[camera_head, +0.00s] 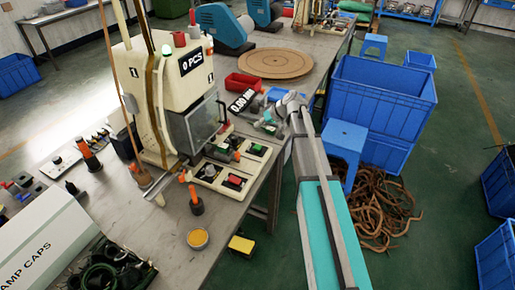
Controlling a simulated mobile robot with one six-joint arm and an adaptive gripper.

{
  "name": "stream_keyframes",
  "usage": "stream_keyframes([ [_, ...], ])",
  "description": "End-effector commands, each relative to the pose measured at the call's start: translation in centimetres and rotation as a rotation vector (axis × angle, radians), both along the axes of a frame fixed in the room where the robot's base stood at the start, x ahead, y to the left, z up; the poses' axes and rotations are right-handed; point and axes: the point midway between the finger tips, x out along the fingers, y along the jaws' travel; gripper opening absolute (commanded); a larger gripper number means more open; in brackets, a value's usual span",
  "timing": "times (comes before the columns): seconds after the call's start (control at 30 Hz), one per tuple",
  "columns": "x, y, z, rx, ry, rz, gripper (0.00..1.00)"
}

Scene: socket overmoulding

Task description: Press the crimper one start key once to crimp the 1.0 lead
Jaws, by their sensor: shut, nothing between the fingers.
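The cream crimper (150,90) marked 1 stands on the grey bench, with a "0 PCS" display (192,62) on its upper body. Which one is the start key I cannot read. My gripper (267,126) is shut and empty, small in view, just behind and right of the panel's green key. Whether it touches anything I cannot tell. The 1.0 lead is not distinguishable.
A "0.00 MM" readout (242,100) and a red bin (243,82) stand near my gripper. A round wooden board (275,63) lies behind. Orange-handled tools (195,200), a yellow-filled dish (198,238) and a yellow block (241,245) are at front. Blue crates (385,95) stand right.

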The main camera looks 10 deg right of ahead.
Motion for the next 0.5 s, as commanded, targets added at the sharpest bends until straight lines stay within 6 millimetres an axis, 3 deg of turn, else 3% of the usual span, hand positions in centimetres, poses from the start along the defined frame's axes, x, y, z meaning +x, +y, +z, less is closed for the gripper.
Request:
stream_keyframes([
  [0.5,-0.1,0.1,-0.54,-0.002,0.002,0.001,0.0],
])
